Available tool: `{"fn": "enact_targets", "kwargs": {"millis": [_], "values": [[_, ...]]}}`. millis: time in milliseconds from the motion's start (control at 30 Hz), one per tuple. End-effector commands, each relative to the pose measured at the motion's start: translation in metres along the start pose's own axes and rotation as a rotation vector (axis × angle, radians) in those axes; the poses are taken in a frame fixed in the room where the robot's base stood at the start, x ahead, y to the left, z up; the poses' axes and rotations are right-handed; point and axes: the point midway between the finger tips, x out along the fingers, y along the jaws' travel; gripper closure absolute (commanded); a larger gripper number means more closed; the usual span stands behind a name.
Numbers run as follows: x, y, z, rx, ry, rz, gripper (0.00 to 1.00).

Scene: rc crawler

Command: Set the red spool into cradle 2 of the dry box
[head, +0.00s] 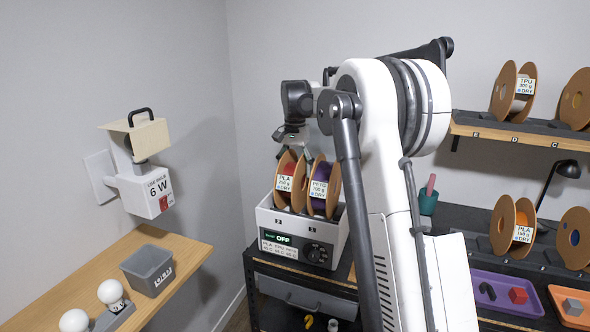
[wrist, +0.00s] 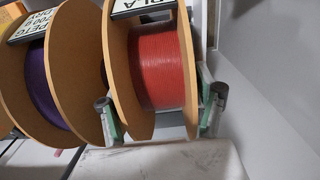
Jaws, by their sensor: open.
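The red spool (head: 288,181), with tan flanges and a "PLA" label, stands upright in the left part of the open white dry box (head: 262,219). In the wrist view the red spool (wrist: 160,65) stands between the fingers of my gripper (wrist: 160,118). The fingers are spread, one beside each flange; I cannot tell whether they touch it. In the head view my gripper (head: 293,150) is at the top of the red spool. The purple spool (head: 320,190), labelled "PETG", stands close to its right. Cradle numbers and the spool's underside are hidden.
The dry box's front panel reads "OFF" beside a dark knob (head: 313,253). An orange spool (head: 513,228) and others stand on shelves at the right. A wooden shelf (head: 75,275) at left holds bulbs and a grey bin (head: 148,270). My arm hides the middle.

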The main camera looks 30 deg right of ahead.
Motion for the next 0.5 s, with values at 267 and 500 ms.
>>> {"fn": "enact_targets", "kwargs": {"millis": [267, 500], "values": [[-0.026, 0.000, 0.000, 0.000, 0.000, 0.000, 0.34], [-0.074, 0.000, 0.000, 0.000, 0.000, 0.000, 0.34]]}}
